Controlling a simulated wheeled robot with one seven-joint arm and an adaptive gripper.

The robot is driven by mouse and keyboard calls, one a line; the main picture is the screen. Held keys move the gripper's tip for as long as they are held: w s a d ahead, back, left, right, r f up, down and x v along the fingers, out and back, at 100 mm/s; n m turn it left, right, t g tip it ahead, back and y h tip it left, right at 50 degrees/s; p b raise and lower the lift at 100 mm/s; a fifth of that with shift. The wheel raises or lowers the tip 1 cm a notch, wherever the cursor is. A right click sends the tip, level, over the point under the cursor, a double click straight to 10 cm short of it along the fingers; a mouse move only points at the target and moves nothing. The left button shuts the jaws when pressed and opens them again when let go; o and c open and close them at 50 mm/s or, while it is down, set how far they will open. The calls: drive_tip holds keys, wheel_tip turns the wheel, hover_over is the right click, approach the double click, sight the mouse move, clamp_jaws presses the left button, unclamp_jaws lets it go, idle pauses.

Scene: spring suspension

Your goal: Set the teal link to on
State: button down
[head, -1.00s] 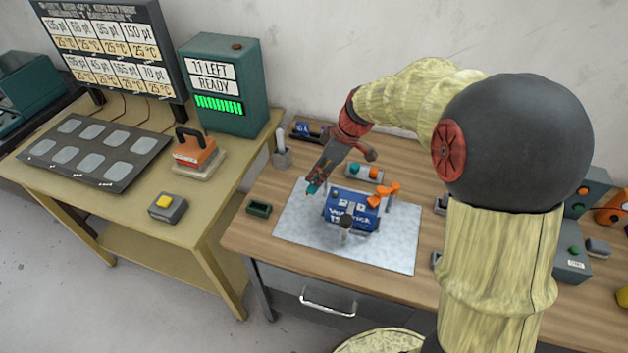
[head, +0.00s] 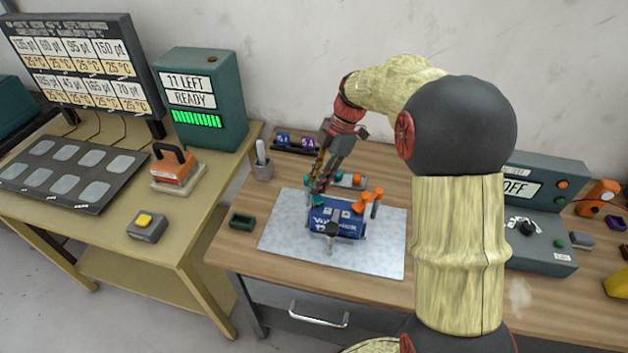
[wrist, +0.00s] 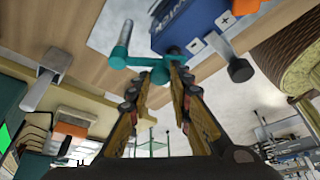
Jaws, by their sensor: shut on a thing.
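The teal link (wrist: 138,60) is a bar with a ring-like end and an upright pin at its far end. My gripper (wrist: 172,66) is shut on its near end. In the head view, my gripper (head: 316,192) is at the left top of the blue battery block (head: 336,222), with teal (head: 318,200) showing at its tips. In the wrist view, the block (wrist: 190,25) has plus and minus marks and lies just beyond the link. I cannot tell whether the link touches the terminal.
An orange link (head: 366,202) is at the block's right end. A grey mat (head: 285,235) lies under the block. A teal and orange piece (head: 350,181) lies behind it. The mat's front is clear.

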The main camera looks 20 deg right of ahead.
drive_tip(key=shift+d+n, duration=0.15)
drive_tip(key=shift+n, duration=0.15)
drive_tip(key=c, duration=1.7)
unclamp_jaws()
drive_tip(key=shift+o, duration=0.3)
drive_tip(key=v, duration=1.2)
drive_tip(key=shift+w, duration=0.2)
